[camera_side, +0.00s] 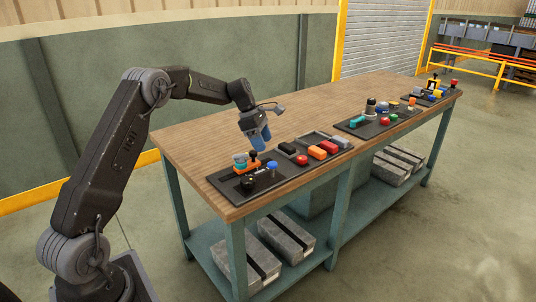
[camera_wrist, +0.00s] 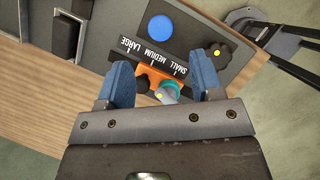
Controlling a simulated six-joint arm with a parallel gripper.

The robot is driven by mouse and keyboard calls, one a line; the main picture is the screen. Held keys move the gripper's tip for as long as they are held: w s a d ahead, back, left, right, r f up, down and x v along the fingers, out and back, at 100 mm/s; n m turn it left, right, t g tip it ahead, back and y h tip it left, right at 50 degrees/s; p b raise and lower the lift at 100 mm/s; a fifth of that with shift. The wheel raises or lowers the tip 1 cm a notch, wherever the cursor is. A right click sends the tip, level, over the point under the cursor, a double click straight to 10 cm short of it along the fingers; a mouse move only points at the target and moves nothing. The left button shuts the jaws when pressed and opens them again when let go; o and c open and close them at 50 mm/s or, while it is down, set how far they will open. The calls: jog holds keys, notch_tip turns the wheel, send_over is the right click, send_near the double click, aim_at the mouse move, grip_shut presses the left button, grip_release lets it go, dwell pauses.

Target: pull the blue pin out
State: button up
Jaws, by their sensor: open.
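The blue pin (camera_side: 272,166) stands on the near-left black board in the side view, with its round blue top raised above the board. In the wrist view a round blue top (camera_wrist: 161,29), most likely the same pin, lies beyond the fingertips, beside the SMALL MEDIUM LARGE label. My gripper (camera_side: 258,138) has blue fingers and hangs above the back of that board, apart from the pin. In the wrist view my gripper (camera_wrist: 162,74) is open, with nothing held between its fingers. The pin's lower part is hidden in the wrist view.
An orange slider (camera_wrist: 154,76) with a teal knob (camera_wrist: 168,92) sits below the fingers. A black knob (camera_wrist: 218,53) is right of the label. Red and orange blocks (camera_side: 318,152) lie right of the pin; another board (camera_side: 350,128) is farther along the wooden table (camera_side: 185,140).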

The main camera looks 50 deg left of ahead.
jog(key=v, duration=0.6)
jog(key=shift+r, duration=0.4)
jog(key=shift+s+a, duration=0.1)
jog(key=s+d+r+m+y, duration=0.1)
jog(key=s+d+r+m, duration=0.45)
jog(key=d, duration=0.25)
jog(key=s+d+r+m+y, duration=0.1)
jog(key=s+d+r+m, duration=0.3)
jog(key=s+d+m, duration=0.3)
jog(key=s+d+f+m+t, duration=0.1)
jog(key=s+d+m, duration=0.2)
jog(key=s, duration=0.3)
jog(key=s+d+f+m+t+y, duration=0.1)
jog(key=s+d+f+m, duration=0.1)
jog(key=s+m, duration=0.3)
jog(key=s+d+f+m, duration=0.1)
jog(key=s+d+m, duration=0.3)
jog(key=s, duration=0.5)
jog(key=shift+d+f+m+t+y, duration=0.25)
jog(key=shift+d+m+t+y, duration=0.15)
jog(key=shift+d, duration=0.1)
